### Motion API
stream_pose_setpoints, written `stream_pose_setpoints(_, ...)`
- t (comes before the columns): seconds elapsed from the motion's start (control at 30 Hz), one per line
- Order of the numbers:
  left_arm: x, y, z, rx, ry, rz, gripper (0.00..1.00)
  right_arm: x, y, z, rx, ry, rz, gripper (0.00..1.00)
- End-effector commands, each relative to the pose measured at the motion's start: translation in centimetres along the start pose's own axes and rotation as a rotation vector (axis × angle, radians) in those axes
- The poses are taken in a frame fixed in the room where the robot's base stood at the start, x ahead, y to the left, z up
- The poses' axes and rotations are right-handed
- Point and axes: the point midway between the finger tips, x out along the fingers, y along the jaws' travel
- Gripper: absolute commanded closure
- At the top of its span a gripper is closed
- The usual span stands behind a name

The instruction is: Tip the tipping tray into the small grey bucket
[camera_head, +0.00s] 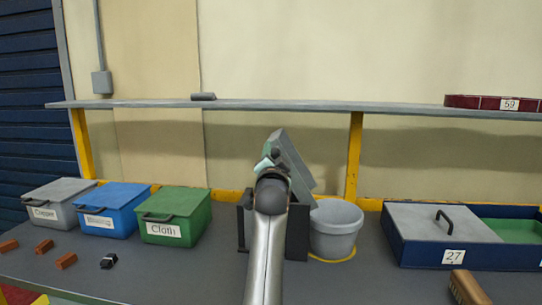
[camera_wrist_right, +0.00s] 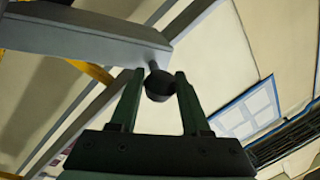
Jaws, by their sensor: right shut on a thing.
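The grey tipping tray (camera_head: 294,160) is steeply tilted above a dark stand (camera_head: 298,232), its lower edge towards the small grey bucket (camera_head: 336,240). The bucket stands upright on the bench, just right of the stand. My right gripper (camera_head: 271,157) is at the tray's upper left side, partly hidden by my own arm. In the right wrist view its two fingers are shut on a dark round knob (camera_wrist_right: 160,86) joined to the grey tray (camera_wrist_right: 90,32). The inside of the tray and the bucket's bottom are hidden. My left gripper is out of view.
Lidded grey (camera_head: 60,204), blue (camera_head: 113,211) and green (camera_head: 176,216) boxes stand at the left, with several small blocks in front. A blue tray (camera_head: 398,250) and a brush (camera_head: 468,287) are at the right. A shelf (camera_head: 300,105) runs behind.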

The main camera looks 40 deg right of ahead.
Motion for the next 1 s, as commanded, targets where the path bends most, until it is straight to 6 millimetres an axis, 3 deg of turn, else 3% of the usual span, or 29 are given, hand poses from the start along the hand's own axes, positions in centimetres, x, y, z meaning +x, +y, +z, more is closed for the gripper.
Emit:
stream_pose_setpoints(0.47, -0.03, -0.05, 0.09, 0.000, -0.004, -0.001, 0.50, 0.04, -0.11, -0.75, 0.018, 0.013, -0.004, 1.00)
stream_pose_setpoints(0.5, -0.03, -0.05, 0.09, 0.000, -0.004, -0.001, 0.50, 0.04, -0.10, -0.76, 0.018, 0.014, -0.004, 0.50)
stream_pose_setpoints(0.73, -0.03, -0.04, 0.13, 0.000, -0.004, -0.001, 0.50, 0.03, -0.02, -0.48, 0.015, 0.008, -0.002, 0.24)
stream_pose_setpoints(1.0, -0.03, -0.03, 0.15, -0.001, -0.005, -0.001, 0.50, 0.01, 0.03, -0.31, 0.014, 0.004, -0.001, 0.24)
